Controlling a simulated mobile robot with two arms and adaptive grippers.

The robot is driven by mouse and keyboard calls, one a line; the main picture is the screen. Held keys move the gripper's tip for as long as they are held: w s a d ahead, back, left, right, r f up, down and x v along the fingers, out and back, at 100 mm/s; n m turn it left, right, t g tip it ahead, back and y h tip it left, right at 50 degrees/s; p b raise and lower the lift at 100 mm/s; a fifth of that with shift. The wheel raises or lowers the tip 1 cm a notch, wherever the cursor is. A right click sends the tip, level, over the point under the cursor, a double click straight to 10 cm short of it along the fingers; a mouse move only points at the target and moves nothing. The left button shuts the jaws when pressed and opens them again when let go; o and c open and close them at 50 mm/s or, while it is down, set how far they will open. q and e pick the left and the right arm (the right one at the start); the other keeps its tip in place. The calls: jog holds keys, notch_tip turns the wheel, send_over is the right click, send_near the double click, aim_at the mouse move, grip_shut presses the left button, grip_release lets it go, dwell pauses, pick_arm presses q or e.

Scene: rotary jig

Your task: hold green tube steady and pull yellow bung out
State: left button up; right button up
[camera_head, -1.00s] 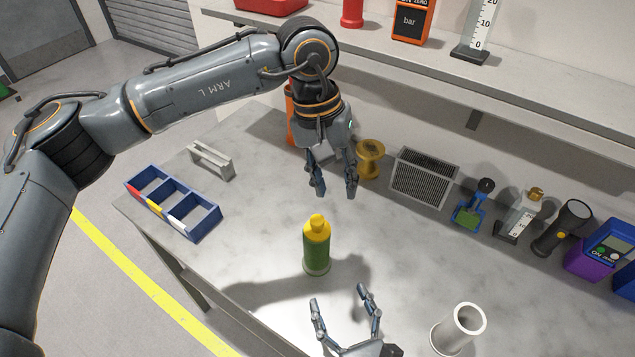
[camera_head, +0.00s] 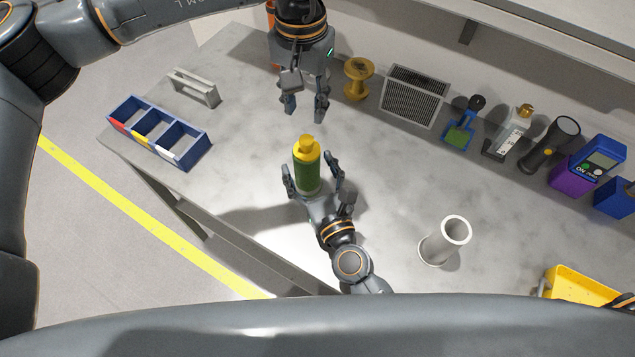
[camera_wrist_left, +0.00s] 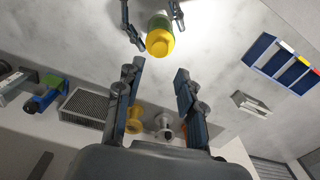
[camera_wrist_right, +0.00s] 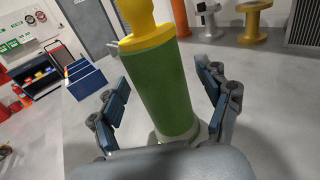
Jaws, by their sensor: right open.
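The green tube (camera_head: 307,178) stands upright on the grey bench with the yellow bung (camera_head: 306,146) in its top. My right gripper (camera_head: 313,174) is open, with one finger on each side of the tube low down. In the right wrist view the green tube (camera_wrist_right: 163,90) stands between the spread fingers, with gaps visible on both sides. My left gripper (camera_head: 304,112) is open and empty, pointing down above and behind the bung. In the left wrist view the yellow bung (camera_wrist_left: 160,42) lies beyond the open fingertips.
A blue tray with compartments (camera_head: 187,160) and a grey bracket (camera_head: 196,87) lie to the left. A yellow spool (camera_head: 358,79) and a grey vent box (camera_head: 412,95) stand behind. A white cylinder (camera_head: 433,248) stands at the right. The bench between is clear.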

jog(key=shift+w+a, duration=0.25)
jog(key=shift+w, duration=0.45)
